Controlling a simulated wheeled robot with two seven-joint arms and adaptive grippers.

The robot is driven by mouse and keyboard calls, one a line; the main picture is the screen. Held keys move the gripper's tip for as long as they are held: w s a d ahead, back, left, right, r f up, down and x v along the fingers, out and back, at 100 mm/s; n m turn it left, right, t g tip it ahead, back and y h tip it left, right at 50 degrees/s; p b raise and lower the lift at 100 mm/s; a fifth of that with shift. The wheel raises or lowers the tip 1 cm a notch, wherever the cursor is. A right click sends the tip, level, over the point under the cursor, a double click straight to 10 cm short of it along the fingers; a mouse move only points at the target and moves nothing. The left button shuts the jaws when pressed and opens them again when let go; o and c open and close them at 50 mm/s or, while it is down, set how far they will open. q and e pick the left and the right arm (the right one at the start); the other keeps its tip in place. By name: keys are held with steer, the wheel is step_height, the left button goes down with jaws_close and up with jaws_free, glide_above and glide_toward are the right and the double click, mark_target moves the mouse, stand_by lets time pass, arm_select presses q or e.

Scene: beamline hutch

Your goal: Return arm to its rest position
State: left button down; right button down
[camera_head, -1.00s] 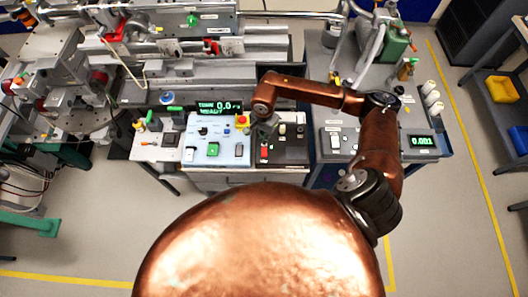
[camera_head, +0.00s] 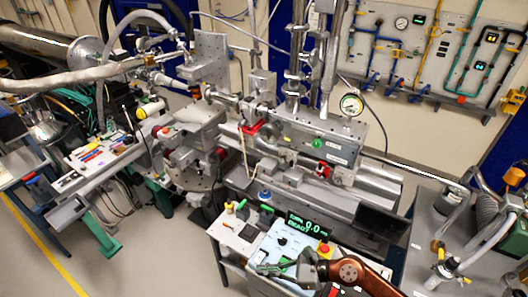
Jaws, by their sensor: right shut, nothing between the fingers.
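My right arm (camera_head: 350,272), copper-coloured, comes in at the bottom edge of the head view. The gripper is shut with nothing held. I cannot tell how high it is above the panel or whether it touches anything. The rest of the right arm is cut off by the bottom edge. My left gripper and left arm are not in view.
A lit green display (camera_head: 308,225) and a red-and-yellow emergency button (camera_head: 325,249) stand close behind the gripper. A metal rail assembly (camera_head: 318,140) lies behind the bench. A tool cart (camera_head: 100,160) is at left.

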steer(key=w+d+r+m+t+y, duration=0.1)
steer(key=w+d+r+m+t, duration=0.25)
steer(key=r+m+t, duration=0.35)
steer(key=w+d+r+m+t+y, duration=0.1)
steer(key=w+d+r+m+t, duration=0.25)
steer(key=r+m, duration=0.45)
steer(key=w+d+m+t+h, duration=0.4)
steer(key=d+m+t+h, duration=0.3)
steer(key=d+m, duration=0.4)
steer(key=s+d+f+m+g+h, duration=0.2)
steer(key=d+f+m+g+h, duration=0.1)
steer(key=d+f+m+h, duration=0.45)
steer(key=s+d+f+m+g+h, duration=0.3)
steer(key=d+f+m+h, duration=0.1)
steer(key=d+f+m, duration=0.55)
steer(key=s+f+m+g+y, duration=0.1)
steer(key=s+f+m+g, duration=0.4)
steer(key=s+f, duration=0.5)
steer(key=s+f+m+g+y, duration=0.1)
steer(key=s+f+m+g, duration=0.5)
steer(key=s, duration=0.6)
steer(key=s+a+f+n+g+b, duration=0.1)
steer(key=s+f+n+b, duration=0.15)
steer(key=f, duration=3.15)
steer(key=s+f+g+b, duration=0.1)
steer(key=s+f+b, duration=0.2)
steer(key=s+f, duration=1.7)
steer(key=shift+a+f+y, duration=0.2)
steer(key=shift+f+y, duration=0.1)
steer(key=shift+y, duration=0.15)
